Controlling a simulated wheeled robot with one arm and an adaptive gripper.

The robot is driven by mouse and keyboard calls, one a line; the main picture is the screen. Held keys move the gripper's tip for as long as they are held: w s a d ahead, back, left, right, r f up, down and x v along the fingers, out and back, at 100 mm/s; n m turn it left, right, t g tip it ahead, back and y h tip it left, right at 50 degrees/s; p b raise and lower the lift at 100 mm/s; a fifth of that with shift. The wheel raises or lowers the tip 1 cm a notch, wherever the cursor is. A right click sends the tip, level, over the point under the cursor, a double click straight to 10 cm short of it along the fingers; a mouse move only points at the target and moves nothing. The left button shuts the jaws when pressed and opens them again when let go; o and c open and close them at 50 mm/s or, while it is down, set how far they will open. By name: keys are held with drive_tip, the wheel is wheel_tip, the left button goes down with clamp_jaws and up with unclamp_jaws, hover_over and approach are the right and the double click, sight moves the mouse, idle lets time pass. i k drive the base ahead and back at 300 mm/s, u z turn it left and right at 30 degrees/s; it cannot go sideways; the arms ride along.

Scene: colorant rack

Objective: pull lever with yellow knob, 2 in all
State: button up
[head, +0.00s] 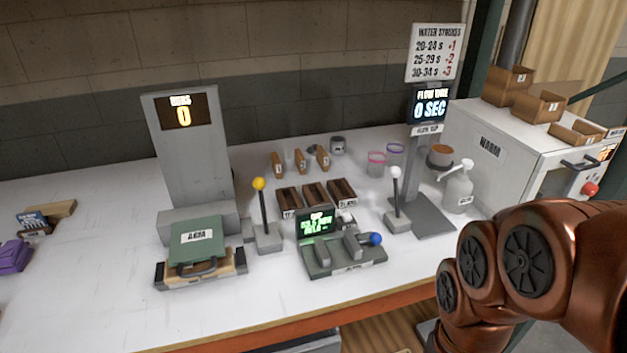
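The lever with the yellow knob (259,184) stands upright on a small grey base (267,238) near the middle of the white table. It is just right of a tall grey stand (193,150) whose screen reads 0. A copper-coloured arm of mine fills the lower right of the head view, well apart from the lever. My gripper is outside the picture, so its state is hidden.
A lever with a white knob (395,173) stands further right, beside a screen reading 0 SEC (431,106). A grey device with a blue knob (376,239) and a green display (318,226) sits between them. A green-topped box (197,243) is at the front left.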

sight(259, 183)
drive_tip(key=z, duration=0.2)
drive_tip(key=i, duration=0.4)
drive_tip(key=u, duration=3.15)
drive_tip(key=k, duration=0.65)
drive_tip(key=z, duration=0.8)
drive_tip(key=i, duration=0.5)
